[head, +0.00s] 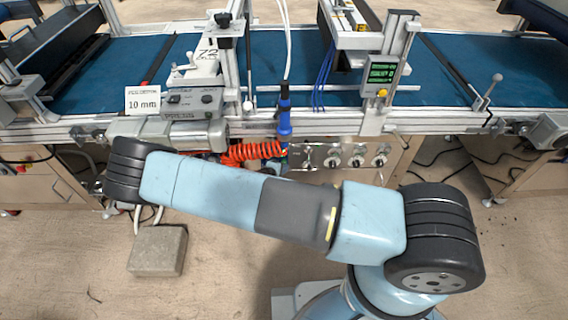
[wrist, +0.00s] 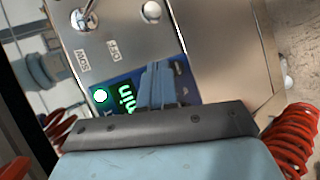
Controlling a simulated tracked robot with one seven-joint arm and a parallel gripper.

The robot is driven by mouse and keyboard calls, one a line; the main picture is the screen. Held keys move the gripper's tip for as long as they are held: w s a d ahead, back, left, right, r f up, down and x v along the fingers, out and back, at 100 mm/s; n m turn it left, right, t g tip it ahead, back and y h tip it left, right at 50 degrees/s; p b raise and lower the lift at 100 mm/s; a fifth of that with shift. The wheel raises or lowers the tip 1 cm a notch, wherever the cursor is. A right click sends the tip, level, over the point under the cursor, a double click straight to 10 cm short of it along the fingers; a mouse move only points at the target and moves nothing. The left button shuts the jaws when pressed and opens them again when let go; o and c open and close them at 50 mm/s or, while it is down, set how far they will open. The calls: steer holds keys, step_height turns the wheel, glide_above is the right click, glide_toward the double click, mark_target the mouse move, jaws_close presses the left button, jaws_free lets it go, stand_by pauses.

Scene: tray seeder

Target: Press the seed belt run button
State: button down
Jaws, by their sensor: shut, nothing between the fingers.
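In the wrist view, my gripper (wrist: 157,66) is shut and empty. Its pale blue fingers lie in front of a blue panel (wrist: 124,84) with green lettering ending in "min". A round white spot with a green rim, like a lit button (wrist: 100,96), shows on that panel, left of the fingers. I cannot read a label that names it the run button. The fingers hide part of the panel, and I cannot tell whether they touch it. A knob panel (head: 316,156) shows beyond the arm.
A metal plate (wrist: 125,40) with a toggle switch and labels surrounds the panel. A red coiled hose (head: 250,152) hangs near the gripper. A blue-handled tool (head: 284,118) hangs before the belt (head: 290,62). A yellow-knobbed green display (head: 381,73) stands right; a concrete block (head: 158,252) lies on the floor.

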steer(key=s, duration=0.6)
stand_by(0.6)
steer(key=shift+a, duration=0.1)
stand_by(0.5)
